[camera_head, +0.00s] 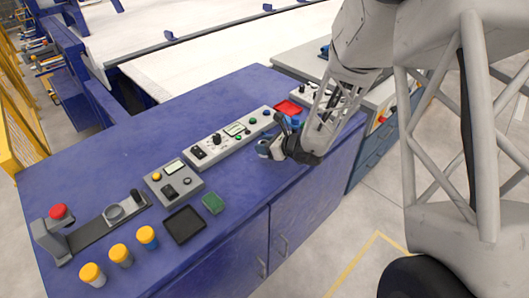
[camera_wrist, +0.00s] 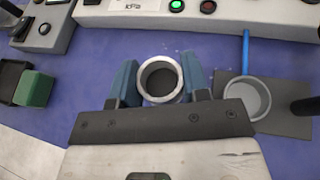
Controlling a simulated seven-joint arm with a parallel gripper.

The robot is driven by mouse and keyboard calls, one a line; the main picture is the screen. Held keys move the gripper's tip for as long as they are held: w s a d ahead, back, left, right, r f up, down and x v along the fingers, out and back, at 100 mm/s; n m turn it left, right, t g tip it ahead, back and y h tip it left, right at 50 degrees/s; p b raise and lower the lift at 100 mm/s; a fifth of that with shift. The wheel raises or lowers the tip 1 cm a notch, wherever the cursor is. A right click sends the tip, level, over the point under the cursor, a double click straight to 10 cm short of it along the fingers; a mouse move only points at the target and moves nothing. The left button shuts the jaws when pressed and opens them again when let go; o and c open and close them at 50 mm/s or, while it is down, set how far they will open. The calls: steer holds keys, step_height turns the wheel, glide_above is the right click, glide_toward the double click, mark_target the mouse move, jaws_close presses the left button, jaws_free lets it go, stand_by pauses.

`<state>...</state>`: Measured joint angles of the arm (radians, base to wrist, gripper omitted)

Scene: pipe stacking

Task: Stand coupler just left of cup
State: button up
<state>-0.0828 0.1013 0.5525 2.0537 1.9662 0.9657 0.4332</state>
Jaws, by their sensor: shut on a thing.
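The coupler (camera_wrist: 142,81) is a short pale ring-like tube with its open end facing the wrist camera. My gripper (camera_wrist: 160,84) is shut on it, with one blue finger on each side. Whether its lower end touches the table cannot be told. The cup (camera_wrist: 266,98) is a grey, round vessel to the right of the coupler, apart from it, on a dark square mat (camera_wrist: 293,124). In the head view my gripper (camera_head: 268,149) is low over the right part of the blue table, and it largely hides the coupler and cup.
A long control panel (camera_head: 222,141) runs behind the gripper. A blue rod (camera_wrist: 245,48) shows beside the cup. A green block (camera_head: 212,203), black tray (camera_head: 184,225) and several yellow-capped pieces (camera_head: 121,254) are to the left. Table between is clear.

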stand_by(0.3)
steer(key=shift+f, duration=1.75)
steer(key=shift+f, duration=0.15)
steer(key=o, duration=0.9)
steer(key=shift+r, duration=0.2)
steer(key=shift+v, duration=5.95)
